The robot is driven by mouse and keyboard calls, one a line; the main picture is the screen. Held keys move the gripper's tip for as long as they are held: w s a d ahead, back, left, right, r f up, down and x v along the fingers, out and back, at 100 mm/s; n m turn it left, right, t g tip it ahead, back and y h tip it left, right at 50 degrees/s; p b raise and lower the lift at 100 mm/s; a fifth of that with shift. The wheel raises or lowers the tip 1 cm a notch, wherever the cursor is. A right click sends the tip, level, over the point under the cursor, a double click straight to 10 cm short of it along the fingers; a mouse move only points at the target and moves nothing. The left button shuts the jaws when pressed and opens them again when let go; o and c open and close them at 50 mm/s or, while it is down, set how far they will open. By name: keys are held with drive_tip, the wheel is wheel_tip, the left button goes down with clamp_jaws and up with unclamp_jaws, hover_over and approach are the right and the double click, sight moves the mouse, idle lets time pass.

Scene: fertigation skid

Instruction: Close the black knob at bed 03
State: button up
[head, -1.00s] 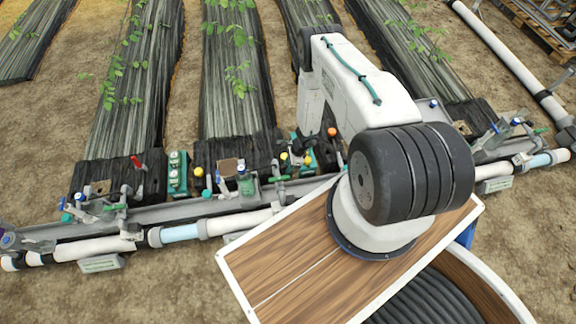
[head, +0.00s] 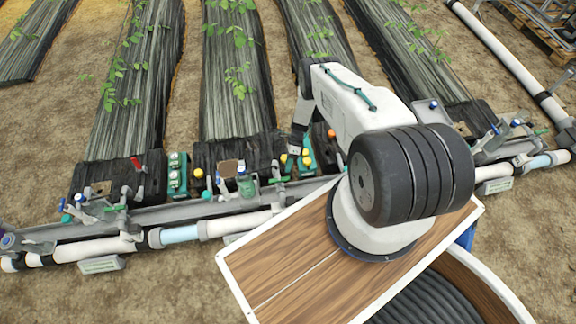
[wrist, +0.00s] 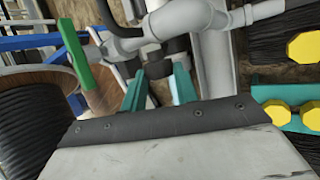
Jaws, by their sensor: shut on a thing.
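In the wrist view my gripper (wrist: 158,84) has its two teal fingers on either side of a small black knob (wrist: 157,69), shut on it. The knob sits at a grey pipe fitting, and its lower part is hidden behind the gripper body. In the head view my dark wrist (head: 298,128) hangs down at the planted beds' near end, by the grey pipe rail. The fingertips and the knob are too small and covered to make out there. I cannot read a bed number.
A green lever (wrist: 76,62) stands left of the fingers in the wrist view. Yellow knobs (wrist: 303,46) are at the right. The grey rail (head: 160,221) carries several other valves, with white pipe (head: 92,248) in front. A black hose coil (head: 425,300) lies near my base.

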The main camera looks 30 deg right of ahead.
drive_tip(key=shift+w, duration=0.25)
idle(0.3)
drive_tip(key=o, duration=1)
drive_tip(key=shift+s, duration=0.1)
drive_tip(key=shift+c, duration=0.2)
drive_tip(key=v, duration=0.8)
drive_tip(key=shift+f, duration=0.15)
